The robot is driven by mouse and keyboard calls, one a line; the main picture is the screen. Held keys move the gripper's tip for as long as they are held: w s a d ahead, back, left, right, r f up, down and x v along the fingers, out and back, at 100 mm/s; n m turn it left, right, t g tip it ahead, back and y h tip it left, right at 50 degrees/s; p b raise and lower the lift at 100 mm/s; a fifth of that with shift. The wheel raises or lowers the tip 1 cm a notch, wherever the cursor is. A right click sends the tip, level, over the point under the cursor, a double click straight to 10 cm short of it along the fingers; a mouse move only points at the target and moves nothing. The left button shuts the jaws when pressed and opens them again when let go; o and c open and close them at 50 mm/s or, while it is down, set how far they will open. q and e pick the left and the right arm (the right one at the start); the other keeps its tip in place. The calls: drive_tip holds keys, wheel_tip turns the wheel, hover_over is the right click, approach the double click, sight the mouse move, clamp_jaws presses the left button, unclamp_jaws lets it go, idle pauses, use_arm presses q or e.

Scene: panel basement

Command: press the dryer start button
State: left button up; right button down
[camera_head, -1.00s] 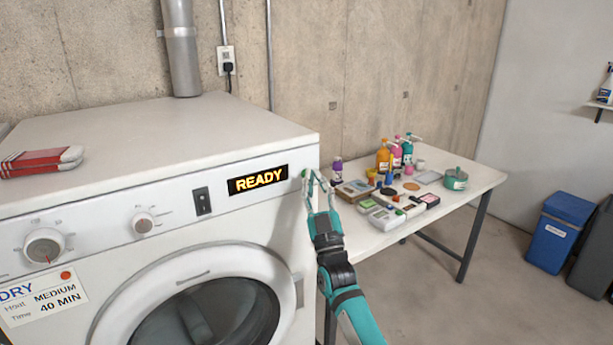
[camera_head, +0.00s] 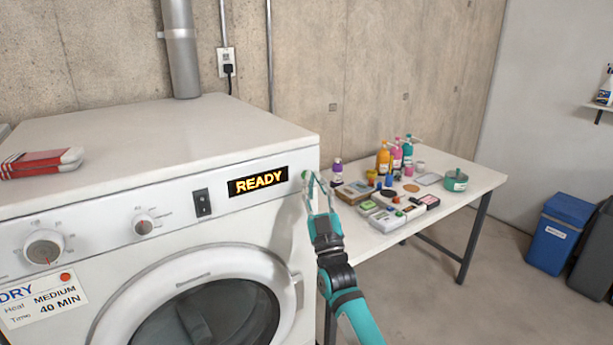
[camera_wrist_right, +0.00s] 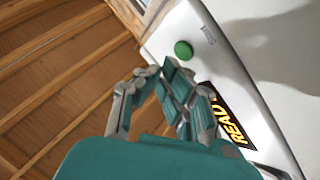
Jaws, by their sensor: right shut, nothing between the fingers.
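The white dryer (camera_head: 150,135) stands at the left, with a lit display (camera_head: 258,181) reading READY in yellow. The round green start button (camera_wrist_right: 183,49) shows in the wrist view on the white panel, near the word Start. In the head view the button is a small green spot (camera_head: 305,175) at the panel's right end, partly behind the fingertips. My right gripper (camera_head: 314,177) is shut and empty, its fingertips right by the button. In the wrist view the gripper (camera_wrist_right: 160,75) points toward the button; I cannot tell whether it touches. My left gripper is not in view.
Two knobs (camera_head: 44,247) and a dark rocker switch (camera_head: 203,203) sit further left on the panel. A red-and-white folded item (camera_head: 40,163) lies on the dryer. A white table (camera_head: 480,181) with bottles and boxes stands at the right. A blue bin (camera_head: 552,243) stands beyond.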

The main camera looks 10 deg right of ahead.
drive_tip(key=shift+w+a+b, duration=0.15)
drive_tip(key=shift+w+b, duration=0.3)
